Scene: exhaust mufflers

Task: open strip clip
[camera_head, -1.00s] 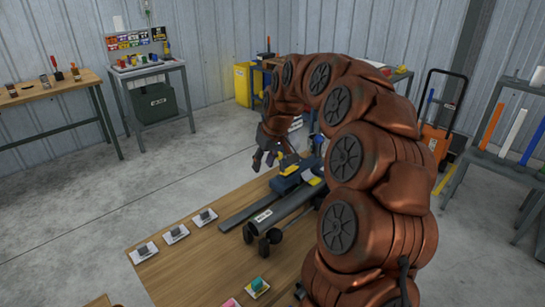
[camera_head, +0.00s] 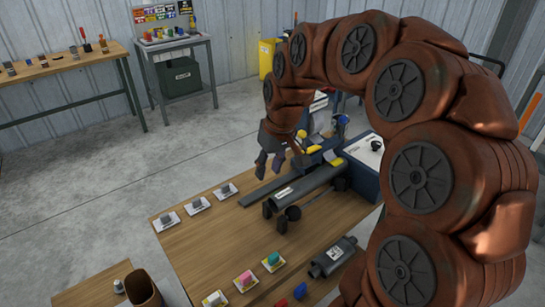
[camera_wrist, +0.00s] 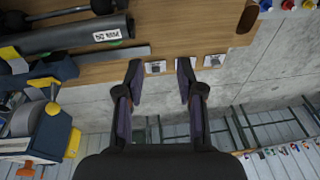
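A long dark flat strip (camera_head: 262,189) lies on the wooden table beside a dark tube with a white label (camera_head: 303,190). A blue clamp with yellow parts (camera_head: 318,155) sits at the far end of the strip. I cannot tell which part is the clip or whether it is open. My gripper (camera_head: 268,170) hangs near the table's far edge, left of the clamp. In the wrist view, my gripper (camera_wrist: 158,78) has its fingers apart with nothing between them. The strip (camera_wrist: 105,53) and the blue clamp (camera_wrist: 55,72) show to their left, apart from them.
Several small grey parts on white cards (camera_head: 196,206) line the table's left edge. Coloured parts on cards (camera_head: 246,280) and a small muffler (camera_head: 333,256) lie nearer. A dark blue box (camera_head: 368,160) stands behind the tube. Bare wood (camera_head: 215,250) lies between the cards.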

